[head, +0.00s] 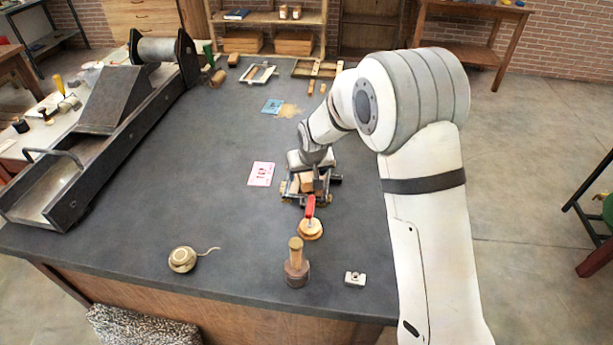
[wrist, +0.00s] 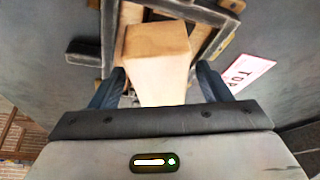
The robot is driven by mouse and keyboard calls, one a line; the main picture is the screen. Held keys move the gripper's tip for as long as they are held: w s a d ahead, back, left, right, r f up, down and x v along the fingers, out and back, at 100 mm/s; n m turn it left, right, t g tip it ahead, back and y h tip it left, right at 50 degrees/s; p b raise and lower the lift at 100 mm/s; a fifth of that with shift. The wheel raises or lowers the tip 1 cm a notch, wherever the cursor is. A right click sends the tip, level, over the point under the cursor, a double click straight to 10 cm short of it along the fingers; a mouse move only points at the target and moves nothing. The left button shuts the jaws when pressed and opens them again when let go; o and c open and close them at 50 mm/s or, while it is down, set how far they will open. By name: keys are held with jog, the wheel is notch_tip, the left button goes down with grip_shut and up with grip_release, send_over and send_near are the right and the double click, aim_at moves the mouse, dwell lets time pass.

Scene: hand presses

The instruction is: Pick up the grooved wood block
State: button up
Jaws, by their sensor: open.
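A light wood block (wrist: 157,62) stands between the two dark fingers of my gripper (wrist: 159,85) in the wrist view. I cannot make out a groove on the faces that show. In the head view the block (head: 306,181) shows only in part, beneath my gripper (head: 312,180). My gripper is open and its fingers lie on either side of the block. I cannot tell whether either finger touches it. The block is at a small dark metal frame (wrist: 215,52), which surrounds part of it.
A red-handled stamp (head: 310,223), a wood-handled tool (head: 296,263) and a small metal piece (head: 355,279) stand in front. A pink card (head: 261,174) lies left of my gripper. A large press (head: 110,115) fills the table's left side. The middle-left of the dark table (head: 190,180) is clear.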

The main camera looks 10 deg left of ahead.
jog(key=shift+c, duration=0.3)
jog(key=c, duration=1.1)
jog(key=shift+o, duration=0.2)
jog(key=shift+r, duration=0.1)
